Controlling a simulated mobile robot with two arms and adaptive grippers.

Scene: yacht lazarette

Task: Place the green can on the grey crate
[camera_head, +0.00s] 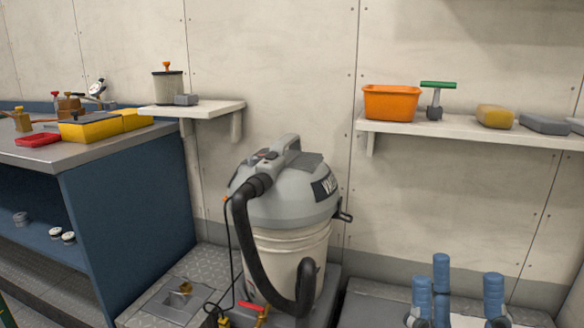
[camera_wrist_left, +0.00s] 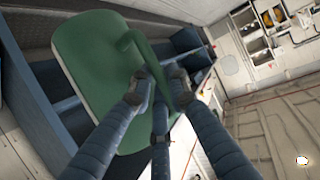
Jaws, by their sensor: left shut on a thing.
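The green can (camera_wrist_left: 95,60) fills the upper left of the left wrist view, large and close, with a curved green handle (camera_wrist_left: 130,42). My left gripper (camera_wrist_left: 160,85) is shut on the can at its handle side, its blue fingers reaching in from below. The can's far side is hidden. In the head view, my right gripper (camera_head: 456,272) stands at the lower right, blue fingers upright and spread, open and empty. I cannot pick out the grey crate for certain in either view.
A grey vacuum (camera_head: 290,200) stands mid-view. A blue bench (camera_head: 130,215) with a cluttered top is at left. Wall shelves hold a grey canister (camera_head: 168,87), an orange bin (camera_head: 390,103), a yellow sponge (camera_head: 495,117) and a grey block (camera_head: 544,124).

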